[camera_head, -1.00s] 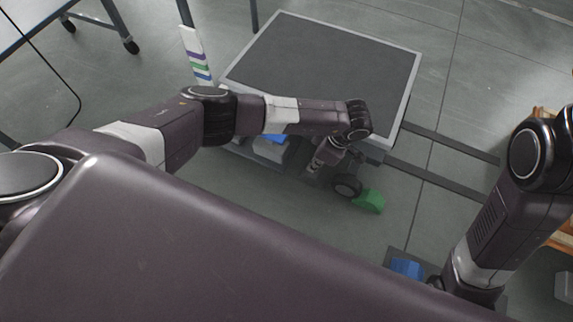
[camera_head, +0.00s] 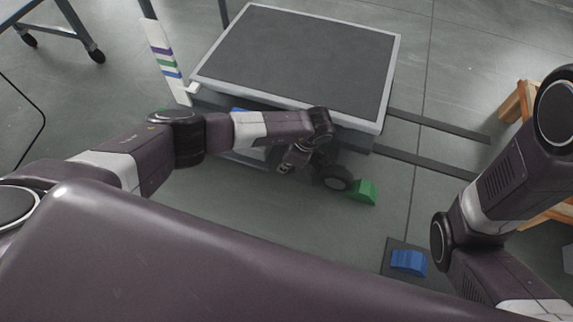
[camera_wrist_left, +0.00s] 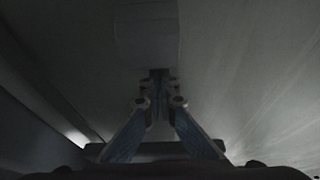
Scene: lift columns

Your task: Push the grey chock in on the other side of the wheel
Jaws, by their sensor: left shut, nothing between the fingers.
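The wheel (camera_head: 335,177) of the platform cart shows in the head view under the near right corner. A green chock (camera_head: 363,192) sits against its right side. My left gripper (camera_head: 285,167) points down to the left of the wheel, under the platform edge, with a gap to the wheel. In the left wrist view its fingers (camera_wrist_left: 158,78) are shut and empty. A grey block, seemingly the grey chock (camera_wrist_left: 147,38), lies just ahead of the fingertips; the view is dark and contact is unclear. In the head view I cannot make out the grey chock behind my arm.
The cart's dark platform (camera_head: 300,55) overhangs the gripper. A blue chock (camera_head: 408,262) lies on a dark mat (camera_head: 393,247) at the lower right. A striped post (camera_head: 163,60) stands left of the cart. Floor right of the green chock is clear. My right gripper is out of frame.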

